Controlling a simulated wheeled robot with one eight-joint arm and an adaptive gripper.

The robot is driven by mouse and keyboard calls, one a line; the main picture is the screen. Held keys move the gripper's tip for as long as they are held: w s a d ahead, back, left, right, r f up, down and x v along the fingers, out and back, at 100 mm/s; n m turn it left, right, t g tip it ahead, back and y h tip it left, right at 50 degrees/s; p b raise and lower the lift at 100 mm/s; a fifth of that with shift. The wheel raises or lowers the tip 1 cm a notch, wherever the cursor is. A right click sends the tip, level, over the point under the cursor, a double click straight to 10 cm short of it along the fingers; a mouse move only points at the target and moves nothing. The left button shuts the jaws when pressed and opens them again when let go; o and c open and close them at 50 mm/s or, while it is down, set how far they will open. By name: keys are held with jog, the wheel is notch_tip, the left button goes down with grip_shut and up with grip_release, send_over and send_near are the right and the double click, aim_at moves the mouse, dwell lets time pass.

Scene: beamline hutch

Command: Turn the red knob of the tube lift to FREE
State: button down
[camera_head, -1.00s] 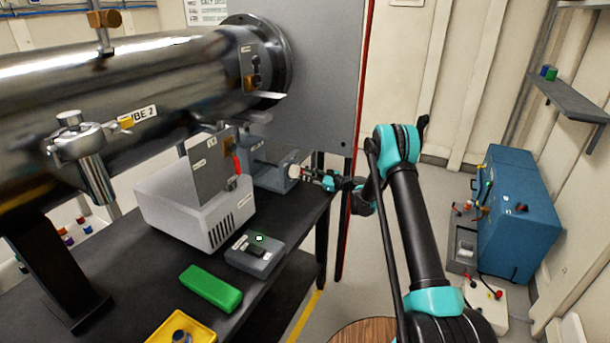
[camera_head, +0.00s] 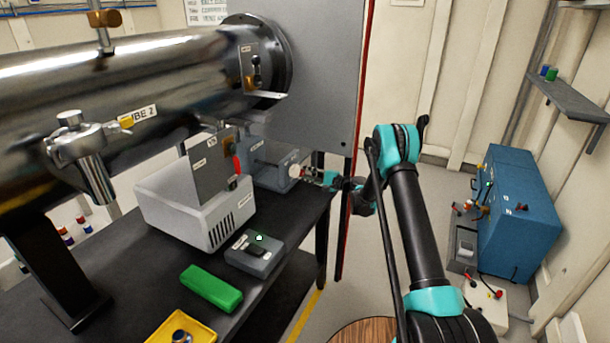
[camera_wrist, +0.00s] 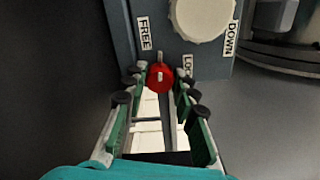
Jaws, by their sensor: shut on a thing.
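The tube lift is a grey box (camera_head: 262,164) at the far end of the black bench; its labelled face shows in the wrist view (camera_wrist: 207,62). The small red knob (camera_wrist: 160,77), with a white pointer line, sits below a large white dial (camera_wrist: 203,15). The FREE label (camera_wrist: 145,33) is up and left of the knob, and the partly hidden LOCK label (camera_wrist: 188,66) is to its right. The white line looks roughly upright, between the labels. My gripper (camera_wrist: 160,80) is shut on the red knob. In the head view my gripper (camera_head: 312,175) reaches the box face from the right.
A grey-white device with an upright panel (camera_head: 165,202) stands left of the lift. A green block (camera_head: 211,288), a small grey box (camera_head: 255,256) and a yellow tray (camera_head: 208,331) are nearer. The large tube (camera_head: 120,85) runs above.

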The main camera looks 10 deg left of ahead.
jog(key=shift+n, duration=0.6)
jog(key=shift+s, duration=0.1)
jog(key=c, duration=1.2)
grip_release()
jog(key=shift+d, duration=0.15)
jog(key=v, duration=1.1)
jog(key=shift+s+d, duration=0.1)
jog(key=shift+d, duration=0.3)
jog(key=shift+r, duration=0.15)
